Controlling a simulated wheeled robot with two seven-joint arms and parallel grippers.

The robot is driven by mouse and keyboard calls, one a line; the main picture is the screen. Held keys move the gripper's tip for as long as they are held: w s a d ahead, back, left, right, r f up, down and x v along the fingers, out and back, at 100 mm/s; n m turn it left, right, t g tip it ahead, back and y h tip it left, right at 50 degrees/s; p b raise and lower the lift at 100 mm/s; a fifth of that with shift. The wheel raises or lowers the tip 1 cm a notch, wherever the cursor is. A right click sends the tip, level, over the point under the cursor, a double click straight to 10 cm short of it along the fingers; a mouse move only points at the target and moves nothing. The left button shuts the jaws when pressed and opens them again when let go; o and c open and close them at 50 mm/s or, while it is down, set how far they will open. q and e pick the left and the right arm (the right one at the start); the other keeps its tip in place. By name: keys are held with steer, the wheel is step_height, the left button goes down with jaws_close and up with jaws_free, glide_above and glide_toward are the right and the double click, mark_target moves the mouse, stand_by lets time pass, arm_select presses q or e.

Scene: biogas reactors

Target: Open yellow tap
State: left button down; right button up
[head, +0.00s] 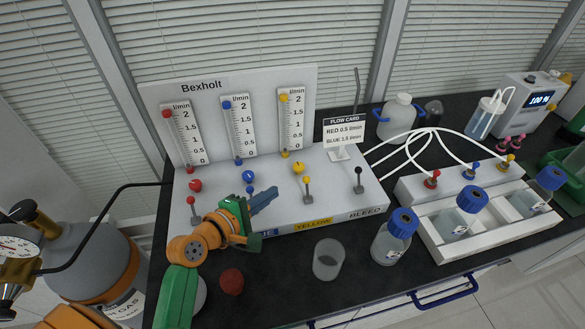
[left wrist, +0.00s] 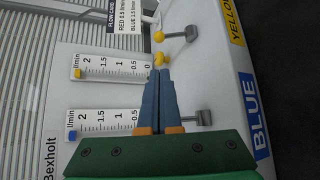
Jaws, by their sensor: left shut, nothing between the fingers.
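The yellow tap (head: 307,188) is a small metal lever with a yellow ball on top, standing on the white panel above the YELLOW label (head: 313,224). In the left wrist view its yellow ball (left wrist: 159,37) and metal stem show beyond my fingertips. A yellow knob (head: 298,168) sits just behind the tap. My left gripper (head: 274,192) is shut and empty, with its blue fingers to the left of the yellow tap and apart from it. In the left wrist view the shut fingertips (left wrist: 161,72) appear close to the yellow knob (left wrist: 162,60). My right gripper is out of view.
A red tap (head: 192,208) and a black-balled bleed tap (head: 359,180) flank the row; the blue tap is mostly hidden by my gripper. Flow gauges stand behind. A flow card (head: 344,133), empty beaker (head: 328,260) and blue-capped bottle (head: 394,237) are nearby.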

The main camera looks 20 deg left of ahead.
mark_target(307, 188)
arm_select(q)
steer(key=shift+s+d+r, duration=0.3)
steer(key=shift+s, duration=0.35)
steer(key=shift+d, duration=0.1)
steer(key=x, duration=1)
steer(key=shift+w+a+f, duration=0.1)
steer(key=shift+w+a, duration=0.1)
steer(key=shift+w, duration=0.05)
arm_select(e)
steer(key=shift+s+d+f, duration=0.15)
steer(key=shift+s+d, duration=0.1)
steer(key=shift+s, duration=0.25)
